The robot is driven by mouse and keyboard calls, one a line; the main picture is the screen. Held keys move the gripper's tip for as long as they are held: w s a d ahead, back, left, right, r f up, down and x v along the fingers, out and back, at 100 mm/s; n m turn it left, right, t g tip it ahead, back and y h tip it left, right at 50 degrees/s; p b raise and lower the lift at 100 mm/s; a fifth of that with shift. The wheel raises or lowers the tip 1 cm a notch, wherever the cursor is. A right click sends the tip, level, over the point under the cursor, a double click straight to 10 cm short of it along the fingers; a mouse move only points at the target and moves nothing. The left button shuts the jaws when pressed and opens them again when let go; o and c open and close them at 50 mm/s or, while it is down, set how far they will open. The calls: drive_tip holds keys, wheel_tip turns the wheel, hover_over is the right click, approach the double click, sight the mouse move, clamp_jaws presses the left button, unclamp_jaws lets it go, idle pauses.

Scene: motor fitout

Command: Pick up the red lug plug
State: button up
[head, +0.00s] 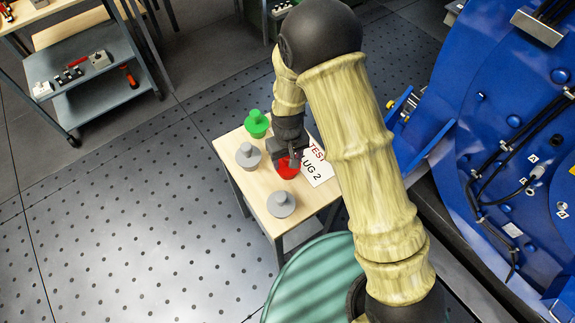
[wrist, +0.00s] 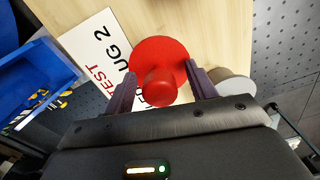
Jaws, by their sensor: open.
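The red lug plug (head: 287,168) stands on a small wooden-topped table (head: 258,202), partly hidden by my gripper (head: 292,158) in the head view. In the wrist view the red lug plug (wrist: 160,62) shows a wide round disc with a narrower knob towards me. My gripper (wrist: 162,88) is open, with one finger on each side of the knob. I cannot tell whether the fingers touch it.
A green plug (head: 257,124) and two grey plugs (head: 248,155) (head: 281,204) stand close by on the table. A white printed card (head: 318,170) lies beside the red plug. Large blue machinery (head: 500,120) is at right, and a grey trolley (head: 95,85) is at upper left.

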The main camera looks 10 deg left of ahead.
drive_tip(key=c, duration=1.2)
drive_tip(key=shift+r, duration=0.1)
wheel_tip(320, 180, up, 10)
drive_tip(key=shift+f, duration=0.1)
